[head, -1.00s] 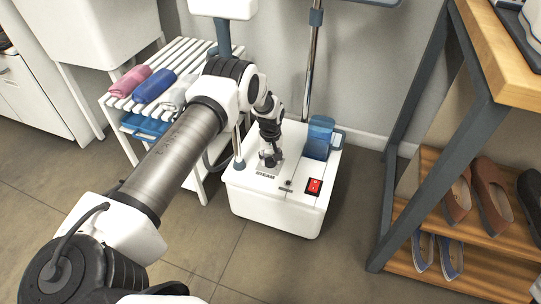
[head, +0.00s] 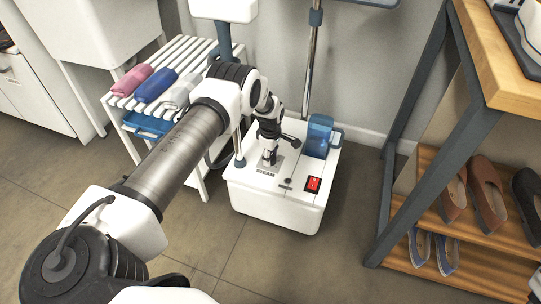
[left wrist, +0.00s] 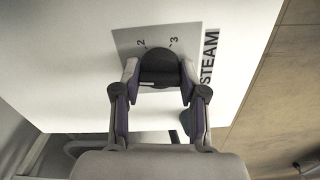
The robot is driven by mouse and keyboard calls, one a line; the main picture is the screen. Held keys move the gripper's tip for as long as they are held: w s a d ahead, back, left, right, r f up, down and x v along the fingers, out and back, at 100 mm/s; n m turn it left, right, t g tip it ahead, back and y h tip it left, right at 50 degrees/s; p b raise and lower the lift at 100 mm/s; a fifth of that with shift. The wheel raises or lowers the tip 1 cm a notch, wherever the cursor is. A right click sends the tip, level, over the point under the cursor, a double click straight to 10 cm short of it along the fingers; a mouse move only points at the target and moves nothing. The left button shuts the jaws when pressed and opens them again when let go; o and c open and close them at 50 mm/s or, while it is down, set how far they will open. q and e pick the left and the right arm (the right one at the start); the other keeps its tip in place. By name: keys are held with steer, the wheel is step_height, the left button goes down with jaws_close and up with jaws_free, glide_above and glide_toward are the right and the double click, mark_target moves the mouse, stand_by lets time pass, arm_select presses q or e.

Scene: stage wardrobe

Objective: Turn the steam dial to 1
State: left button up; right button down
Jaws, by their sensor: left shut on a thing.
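The steam dial (left wrist: 160,63) is a dark round knob on a grey plate (left wrist: 125,43) marked "STEAM", on top of the white steamer base (head: 275,208). The numbers 2 and 3 show on the plate beyond the knob; the 1 is hidden and the pointer's setting cannot be made out. My left gripper (head: 269,158) reaches down onto the dial from above. In the left wrist view its two fingers (left wrist: 159,76) are shut on the dial, one on each side. My right gripper is not in view.
A red switch (head: 313,184) and a blue water tank (head: 319,135) are on the steamer base, close to my gripper. A metal pole (head: 311,60) rises behind. A white slatted rack (head: 190,52) with rolled towels stands left; a wooden shoe shelf (head: 480,235) stands right.

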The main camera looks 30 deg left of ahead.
arm_select(q)
steer(key=shift+n, duration=0.7)
steer(key=o, duration=1.2)
steer(key=shift+c, duration=0.2)
step_height(320, 180, up, 12)
